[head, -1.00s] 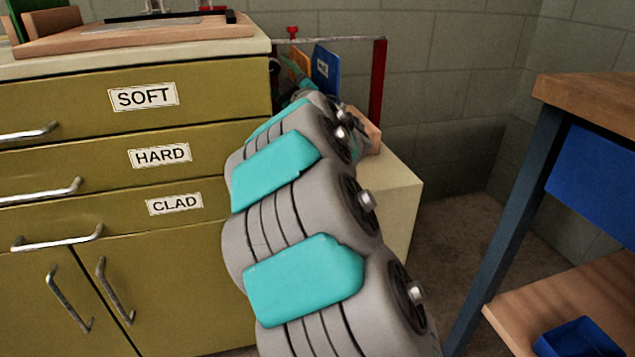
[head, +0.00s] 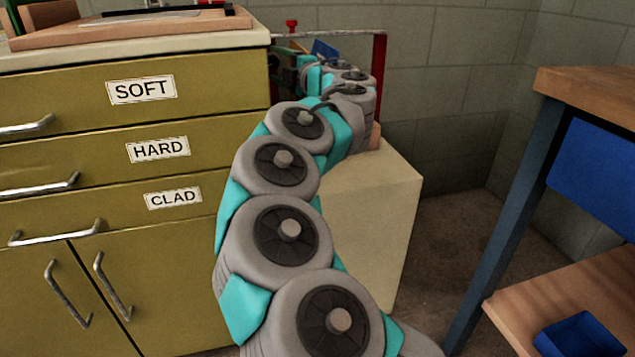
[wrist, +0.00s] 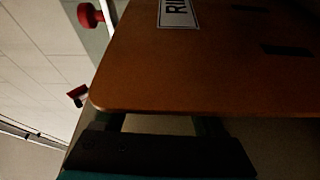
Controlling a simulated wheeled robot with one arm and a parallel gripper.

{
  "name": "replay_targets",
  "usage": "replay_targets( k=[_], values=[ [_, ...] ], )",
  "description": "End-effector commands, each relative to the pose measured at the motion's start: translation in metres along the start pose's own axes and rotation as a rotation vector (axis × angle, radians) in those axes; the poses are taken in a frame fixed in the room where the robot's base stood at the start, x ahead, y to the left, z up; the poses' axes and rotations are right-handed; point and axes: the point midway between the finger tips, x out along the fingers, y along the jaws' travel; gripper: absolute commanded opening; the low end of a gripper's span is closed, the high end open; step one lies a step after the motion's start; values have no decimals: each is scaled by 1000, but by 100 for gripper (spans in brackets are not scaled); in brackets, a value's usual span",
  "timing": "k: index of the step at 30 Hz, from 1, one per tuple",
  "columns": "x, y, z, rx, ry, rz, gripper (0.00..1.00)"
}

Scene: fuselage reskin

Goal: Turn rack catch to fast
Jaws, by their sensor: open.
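The rack has a red post (head: 380,62) and a thin top rail. A red knob (head: 291,25), likely the catch, stands on the rail's left end; it also shows at the wrist view's top left (wrist: 90,15). Its setting cannot be read. An orange-brown panel (wrist: 190,70) with a partly cut-off label, "RI", fills much of the wrist view. My gripper (wrist: 160,125) is open at the bottom of that view, close to the panel's edge and apart from the knob. Whether the fingers touch the panel is unclear. In the head view my arm hides the fingertips.
The rack stands on a pale block (head: 372,205). An olive drawer cabinet (head: 60,90), labelled SOFT, HARD and CLAD, is to the left. A blue panel (head: 324,48) is mostly hidden behind my arm. A workbench (head: 590,85) stands right, with open floor between.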

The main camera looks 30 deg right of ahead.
Motion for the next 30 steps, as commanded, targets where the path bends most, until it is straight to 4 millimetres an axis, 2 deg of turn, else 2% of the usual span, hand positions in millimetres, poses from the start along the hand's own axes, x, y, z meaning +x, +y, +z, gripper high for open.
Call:
replay_targets(
  k=[7, 17, 27, 30],
  values=[
    [0, 2, 0, -78, 0, -30, 71],
    [-31, 3, 0, -71, -3, -28, 71],
    [-79, 5, -1, -73, -1, -28, 71],
    [-80, 21, 0, -58, -31, 13, 71]
  ],
)
